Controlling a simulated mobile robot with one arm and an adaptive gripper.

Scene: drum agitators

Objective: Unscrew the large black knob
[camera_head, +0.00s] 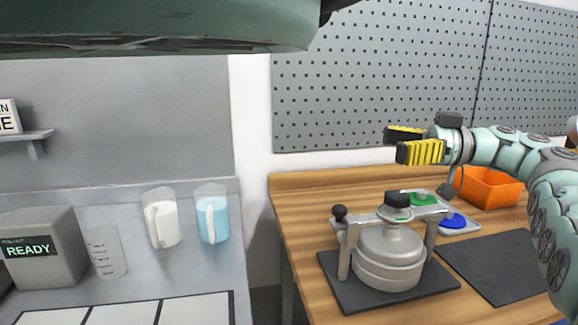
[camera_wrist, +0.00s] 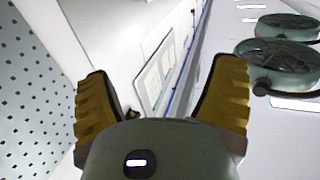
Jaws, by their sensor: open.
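The large black knob (camera_head: 397,199) sits on top of the metal clamp bar, above the round lid of a silver vessel (camera_head: 389,262). A smaller black ball knob (camera_head: 339,211) stands at the left end of the bar. My gripper (camera_head: 400,146) is open and empty, above and behind the vessel, with its yellow ridged fingers pointing left. In the wrist view my gripper (camera_wrist: 165,105) shows two spread yellow fingers with nothing between them. The knob is not in the wrist view.
The vessel stands on a dark mat (camera_head: 346,296) on a wooden table. An orange bin (camera_head: 490,188), a tray with green and blue pieces (camera_head: 461,228) and a black mat (camera_head: 498,264) lie to the right. A pegboard (camera_head: 375,80) rises behind. Two pitchers stand on the left counter.

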